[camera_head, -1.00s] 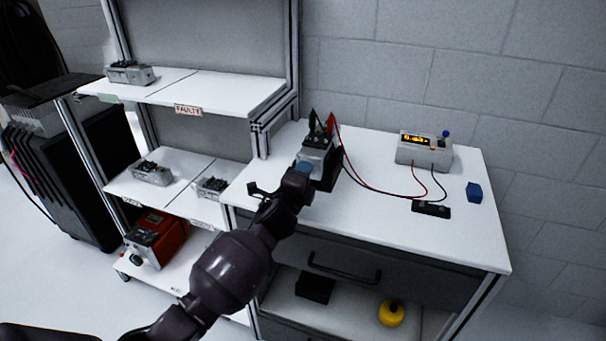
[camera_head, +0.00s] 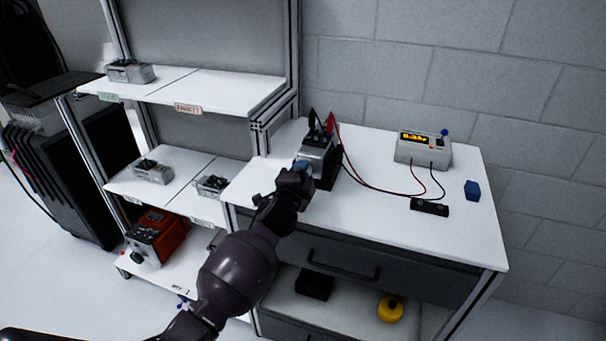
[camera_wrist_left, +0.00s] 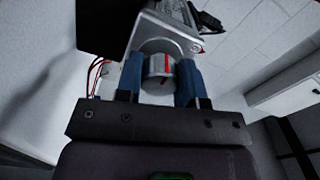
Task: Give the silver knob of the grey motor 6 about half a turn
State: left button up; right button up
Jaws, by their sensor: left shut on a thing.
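The grey motor (camera_head: 318,150) sits on a black stand on the white table, with a black and a red clip on its top. It also shows at the top of the left wrist view (camera_wrist_left: 172,22). Its silver knob (camera_wrist_left: 160,66), with a red line, sits between the blue fingertips of my left gripper (camera_wrist_left: 160,82). My left gripper (camera_head: 301,168) is shut on the knob; in the head view it hides the knob. My right gripper is not in view.
A meter box (camera_head: 424,150) with a lit display stands at the back right, wired to a black block (camera_head: 429,207). A blue block (camera_head: 472,190) lies at the right. Shelves on the left hold more grey motors (camera_head: 152,171). The table's front right is clear.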

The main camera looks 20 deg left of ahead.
pick_arm(q)
jog(key=o, duration=0.9)
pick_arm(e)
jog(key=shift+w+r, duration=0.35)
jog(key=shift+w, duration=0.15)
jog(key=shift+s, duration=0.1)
pick_arm(q)
jog(key=shift+s+f, duration=0.1)
jog(key=shift+s, duration=0.2)
jog(key=s, duration=1)
jog(key=shift+s+a+p, duration=0.1)
jog(key=shift+a+p, duration=0.1)
jog(key=shift+p, duration=0.1)
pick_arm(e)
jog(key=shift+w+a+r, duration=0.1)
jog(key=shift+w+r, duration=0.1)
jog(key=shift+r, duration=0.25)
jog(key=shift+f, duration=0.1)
